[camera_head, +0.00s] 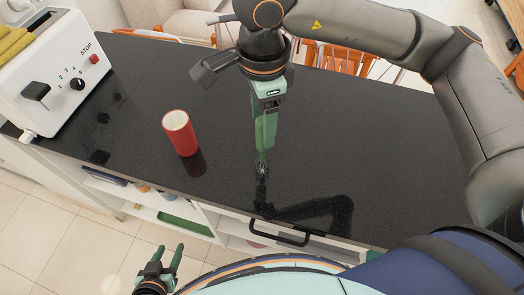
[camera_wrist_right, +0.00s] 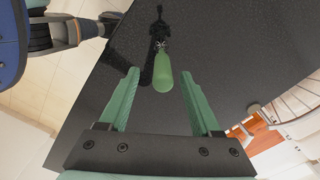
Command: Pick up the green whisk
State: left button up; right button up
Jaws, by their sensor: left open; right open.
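The green whisk (camera_head: 261,153) is near the front of the black counter, with its wire end toward the front edge. In the right wrist view the whisk's green handle (camera_wrist_right: 162,76) shows between the two fingertips, wire end pointing away. My right gripper (camera_head: 267,122) is open over the handle and hides part of it in the head view. The fingers (camera_wrist_right: 159,73) show a gap on both sides of the handle. My left gripper (camera_head: 168,258) is open and empty, in front of and below the counter edge.
A red cup (camera_head: 181,135) stands upright left of the whisk. A white toaster (camera_head: 55,72) stands at the counter's left end. A dark handle (camera_head: 279,236) sticks out from the counter front above open shelves. The counter right of the whisk is clear.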

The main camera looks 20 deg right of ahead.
aim_at(262, 149)
notch_tip(262, 149, down, 5)
jog(key=shift+w+p, duration=0.15)
jog(key=shift+p, duration=0.3)
grip_shut()
dwell(0.4)
